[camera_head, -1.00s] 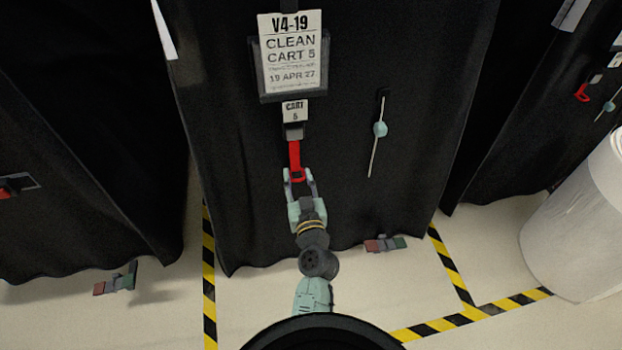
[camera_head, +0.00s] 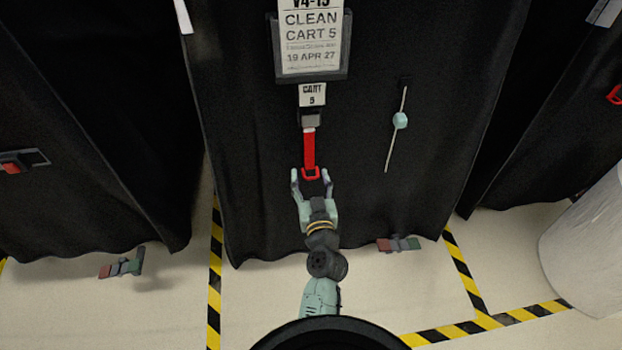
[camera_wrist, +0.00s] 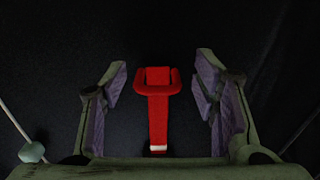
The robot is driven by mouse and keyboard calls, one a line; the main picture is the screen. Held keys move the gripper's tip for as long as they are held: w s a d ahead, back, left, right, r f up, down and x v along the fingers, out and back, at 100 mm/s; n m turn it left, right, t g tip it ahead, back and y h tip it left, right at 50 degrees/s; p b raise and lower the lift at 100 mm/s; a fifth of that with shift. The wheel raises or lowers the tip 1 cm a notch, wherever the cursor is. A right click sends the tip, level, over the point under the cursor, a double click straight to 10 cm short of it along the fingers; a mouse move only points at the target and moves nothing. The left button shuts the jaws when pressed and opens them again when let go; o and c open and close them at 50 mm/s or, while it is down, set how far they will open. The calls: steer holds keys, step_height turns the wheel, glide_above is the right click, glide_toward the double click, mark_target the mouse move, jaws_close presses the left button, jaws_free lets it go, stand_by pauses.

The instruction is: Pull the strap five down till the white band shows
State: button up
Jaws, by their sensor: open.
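The red strap (camera_head: 309,152) of cart five hangs straight down from its grey buckle (camera_head: 310,118), under the "CART 5" tag (camera_head: 312,95). A thin white band (camera_head: 309,129) shows across the strap just below the buckle. It also shows in the wrist view (camera_wrist: 158,148). The strap ends in a red loop (camera_head: 311,174). My gripper (camera_head: 311,176) is open below, with one finger on each side of the loop. In the wrist view the loop (camera_wrist: 158,88) lies between the spread fingers, with a gap on both sides.
A pale cord with a light-blue toggle (camera_head: 400,120) hangs to the right on the same black cover (camera_head: 250,180). A red and green pedal (camera_head: 398,244) sits at its foot. Covered carts stand on both sides. A white roll (camera_head: 590,255) stands at the right.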

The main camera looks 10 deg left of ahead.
steer(key=shift+d+r, duration=0.1)
step_height(320, 180, up, 10)
steer(key=shift+f, duration=0.1)
stand_by(0.5)
stand_by(0.4)
